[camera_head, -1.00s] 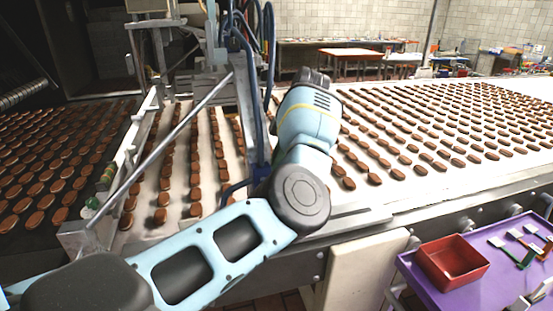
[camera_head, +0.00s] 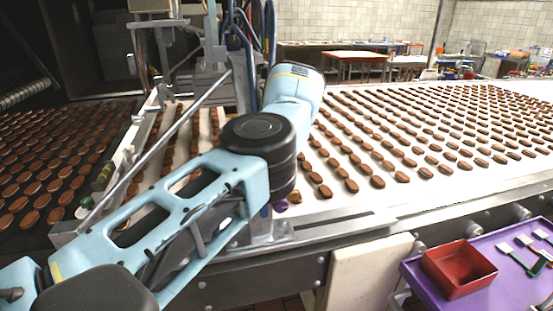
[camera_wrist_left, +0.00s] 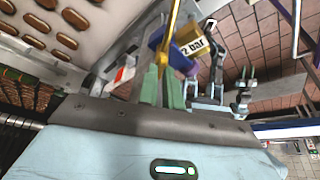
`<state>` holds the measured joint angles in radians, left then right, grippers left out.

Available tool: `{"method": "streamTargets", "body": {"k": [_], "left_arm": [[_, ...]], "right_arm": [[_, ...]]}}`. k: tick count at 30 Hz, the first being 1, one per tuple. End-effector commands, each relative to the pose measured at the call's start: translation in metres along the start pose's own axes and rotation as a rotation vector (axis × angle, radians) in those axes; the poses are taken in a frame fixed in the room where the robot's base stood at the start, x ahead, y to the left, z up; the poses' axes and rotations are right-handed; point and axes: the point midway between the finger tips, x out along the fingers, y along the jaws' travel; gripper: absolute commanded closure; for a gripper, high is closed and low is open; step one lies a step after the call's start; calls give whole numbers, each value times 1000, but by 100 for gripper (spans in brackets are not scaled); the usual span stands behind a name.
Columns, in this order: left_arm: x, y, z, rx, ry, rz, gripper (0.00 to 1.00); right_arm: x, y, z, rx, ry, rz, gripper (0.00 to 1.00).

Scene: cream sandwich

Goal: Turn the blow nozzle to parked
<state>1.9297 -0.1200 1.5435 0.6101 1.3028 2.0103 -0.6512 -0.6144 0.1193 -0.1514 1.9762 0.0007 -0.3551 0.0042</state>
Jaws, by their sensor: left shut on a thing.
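My left gripper (camera_wrist_left: 166,84), with green finger pads, is shut in the left wrist view. Between its fingertips is a purple-blue part (camera_wrist_left: 158,40), which I take to be the blow nozzle's handle. A yellow label reading "2 bar" (camera_wrist_left: 192,46) sits beside it, and a yellow rod rises above. A small purple bit (camera_head: 281,205) shows past my arm in the head view, at the near edge of the belt. The gripper itself is hidden behind my arm there. Which way the nozzle points cannot be told. My right gripper is in neither view.
The white conveyor (camera_head: 345,207) carries many brown sandwich biscuits in rows, close to my left arm. A metal frame with blue hoses (camera_head: 240,30) stands behind the arm. A purple table (camera_head: 490,295) with a red tray (camera_head: 459,268) and brushes is at the lower right.

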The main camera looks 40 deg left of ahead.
Motion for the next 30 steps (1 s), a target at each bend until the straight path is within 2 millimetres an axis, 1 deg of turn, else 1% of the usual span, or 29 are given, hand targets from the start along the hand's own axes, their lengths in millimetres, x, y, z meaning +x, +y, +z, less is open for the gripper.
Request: {"method": "streamTargets", "body": {"k": [6, 18, 19, 23, 30], "left_arm": [[0, 0, 0, -33, -2, -14, 100], [-1, 0, 0, -37, -2, -15, 100], [-1, 0, 0, -37, -2, -15, 89], [0, 0, 0, -37, -2, -15, 72], [0, 0, 0, -37, -1, -15, 71]], "right_arm": [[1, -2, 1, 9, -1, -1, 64], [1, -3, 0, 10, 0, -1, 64], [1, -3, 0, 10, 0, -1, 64], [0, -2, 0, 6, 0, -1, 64], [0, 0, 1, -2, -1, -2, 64]]}}
